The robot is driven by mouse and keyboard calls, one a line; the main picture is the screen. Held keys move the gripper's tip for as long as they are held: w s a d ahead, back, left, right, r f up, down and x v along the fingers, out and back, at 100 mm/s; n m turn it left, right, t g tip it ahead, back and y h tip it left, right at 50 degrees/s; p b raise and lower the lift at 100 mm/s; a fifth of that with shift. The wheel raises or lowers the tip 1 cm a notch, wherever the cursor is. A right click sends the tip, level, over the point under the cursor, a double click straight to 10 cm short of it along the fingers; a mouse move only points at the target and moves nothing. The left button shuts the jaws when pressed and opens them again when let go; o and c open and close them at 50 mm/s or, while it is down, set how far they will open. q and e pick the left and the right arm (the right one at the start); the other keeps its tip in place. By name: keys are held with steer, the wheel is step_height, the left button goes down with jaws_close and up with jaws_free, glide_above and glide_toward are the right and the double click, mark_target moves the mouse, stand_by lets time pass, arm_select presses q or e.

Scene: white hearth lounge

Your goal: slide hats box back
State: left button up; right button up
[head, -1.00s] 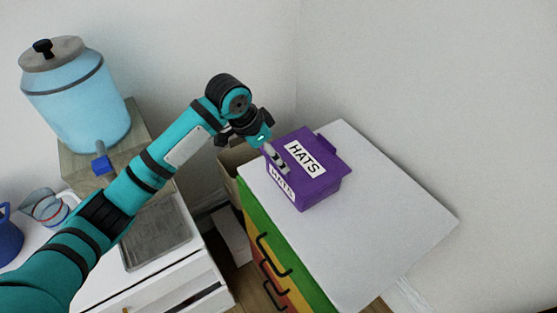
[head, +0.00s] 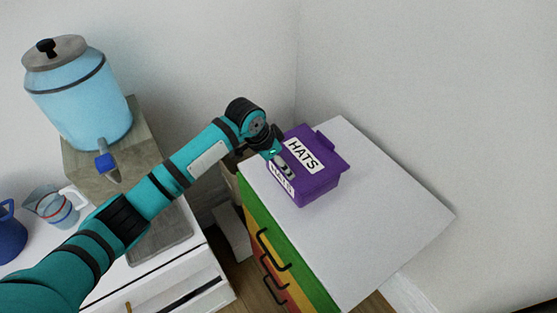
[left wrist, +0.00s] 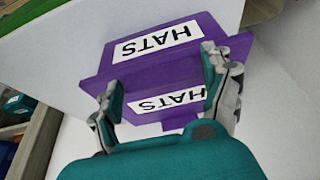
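The purple hats box (head: 322,178), with white HATS labels on its lid and front, sits on the white top of a multicoloured drawer cabinet (head: 385,215), near its left edge. It also shows in the left wrist view (left wrist: 140,62). My left gripper (head: 287,170) is at the box's labelled front side, covering part of the lower label. In the left wrist view its two fingers (left wrist: 163,85) are spread apart, with the box's front and lid seen between and beyond them. I cannot tell whether the fingers touch the box. My right gripper is not in view.
A white wall (head: 430,80) rises behind the cabinet top. The white top is clear to the right of the box. On the left, a blue drink dispenser (head: 80,100) stands on a wooden block, with a glass jug (head: 52,207) and a blue pitcher (head: 8,235) nearby.

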mark_target(314, 146)
arm_select(q)
steer(key=c, duration=0.8)
steer(key=shift+w+d+b, duration=0.8)
steer(key=shift+w+d, duration=0.6)
steer(key=shift+d, duration=0.15)
steer(key=shift+w+d+b, duration=0.95)
steer(key=shift+w+d, duration=0.15)
steer(key=shift+d, duration=0.15)
steer(key=shift+w+d+b, duration=1.55)
steer(key=shift+d+b, duration=0.25)
steer(key=shift+b, duration=0.2)
steer(key=o, duration=1.3)
